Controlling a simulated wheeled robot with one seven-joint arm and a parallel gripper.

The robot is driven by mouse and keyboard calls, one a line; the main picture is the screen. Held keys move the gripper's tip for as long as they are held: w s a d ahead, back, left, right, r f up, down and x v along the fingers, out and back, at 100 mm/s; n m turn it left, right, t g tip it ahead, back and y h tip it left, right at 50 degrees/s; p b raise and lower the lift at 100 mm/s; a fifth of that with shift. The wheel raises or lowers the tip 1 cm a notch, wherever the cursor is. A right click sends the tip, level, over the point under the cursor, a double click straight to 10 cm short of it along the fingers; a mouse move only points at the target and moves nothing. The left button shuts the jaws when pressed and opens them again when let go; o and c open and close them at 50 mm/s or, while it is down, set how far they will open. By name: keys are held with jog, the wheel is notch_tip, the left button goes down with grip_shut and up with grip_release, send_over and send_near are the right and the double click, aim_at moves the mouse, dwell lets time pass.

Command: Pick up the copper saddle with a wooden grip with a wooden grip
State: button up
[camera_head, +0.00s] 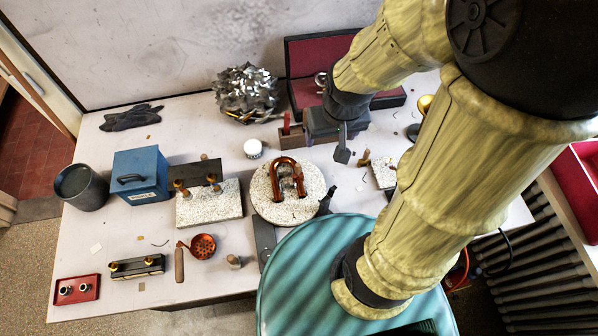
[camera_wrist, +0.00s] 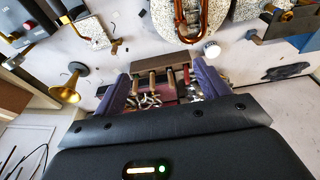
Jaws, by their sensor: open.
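A perforated copper bowl (camera_head: 203,246) with a wooden grip (camera_head: 179,265) lies at the table's front, left of centre; it is the only copper piece I see with a clear wooden grip. A U-shaped copper tube (camera_head: 287,172) rests on a round speckled stone (camera_head: 268,205); it also shows at the top of the wrist view (camera_wrist: 190,32). My gripper (camera_head: 341,148) is above the back of the table, far from the perforated piece. In the wrist view my gripper (camera_wrist: 165,85) has its fingers apart, nothing held, with a wooden holder (camera_wrist: 165,72) of tools beyond them.
A blue box (camera_head: 141,176), dark pot (camera_head: 80,187) and speckled slab (camera_head: 211,205) stand at left. A dark jig (camera_head: 136,267) and red tray (camera_head: 76,290) lie in front. A small wooden peg (camera_head: 234,262) stands right of the perforated piece. A red-lined case (camera_head: 310,58) is at the back.

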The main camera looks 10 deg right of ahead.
jog(key=shift+a, duration=0.1)
jog(key=c, duration=0.5)
jog(key=shift+s+a+f+n, duration=0.2)
jog(key=shift+n, duration=0.4)
jog(key=shift+c, duration=1)
jog(key=s+a+f+m+t+h+p, duration=0.3)
jog(key=a+f+t+p, duration=0.1)
jog(key=a+f, duration=0.3)
jog(key=s+a+f+m+t+h+p, duration=0.3)
jog(key=s+a+f+m+t+p, duration=0.1)
jog(key=a+f+t+p, duration=0.1)
notch_tip(320, 180, down, 3)
jog(key=a+p, duration=0.1)
jog(key=p, duration=0.1)
jog(key=shift+a+p, duration=0.3)
jog(key=shift+a, duration=0.1)
